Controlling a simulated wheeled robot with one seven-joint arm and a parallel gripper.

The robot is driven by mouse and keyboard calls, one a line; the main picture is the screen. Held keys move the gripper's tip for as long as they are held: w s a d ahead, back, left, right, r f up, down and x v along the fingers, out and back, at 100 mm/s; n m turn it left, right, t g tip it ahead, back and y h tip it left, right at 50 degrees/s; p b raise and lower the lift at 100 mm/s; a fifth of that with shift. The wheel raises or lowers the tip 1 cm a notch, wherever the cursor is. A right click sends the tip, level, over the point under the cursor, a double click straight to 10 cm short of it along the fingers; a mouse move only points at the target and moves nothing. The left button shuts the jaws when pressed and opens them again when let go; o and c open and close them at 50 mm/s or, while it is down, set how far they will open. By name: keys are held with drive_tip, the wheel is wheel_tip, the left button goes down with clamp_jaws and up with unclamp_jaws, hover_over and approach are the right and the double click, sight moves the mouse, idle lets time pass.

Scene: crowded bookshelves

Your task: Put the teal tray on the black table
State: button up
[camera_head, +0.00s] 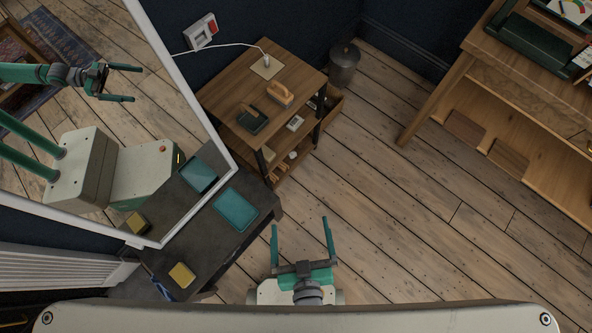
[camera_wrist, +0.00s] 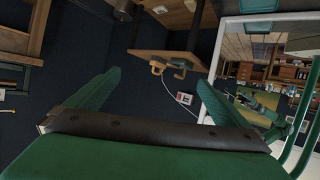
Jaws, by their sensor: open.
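The teal tray (camera_head: 236,210) lies flat on the dark, black-looking table (camera_head: 222,246) at lower left in the head view, near the table's right end. Its reflection shows in the mirror beside it. My gripper (camera_head: 300,224) is open and empty, to the right of the table and apart from the tray. In the wrist view its two green fingers (camera_wrist: 158,78) are spread with nothing between them.
A yellow item (camera_head: 182,275) sits on the dark table's near left part. A large mirror (camera_head: 233,165) stands along its far side. A wooden side table (camera_head: 228,92) holds small objects. A wooden shelf unit (camera_head: 490,80) is at right. The floor (camera_head: 400,230) between is clear.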

wheel_tip(320, 180, up, 8)
drive_tip(key=s+a+m+t+h, duration=0.1)
drive_tip(key=s+m+t, duration=0.1)
drive_tip(key=shift+s+f, duration=0.25)
drive_tip(key=shift+s, duration=0.15)
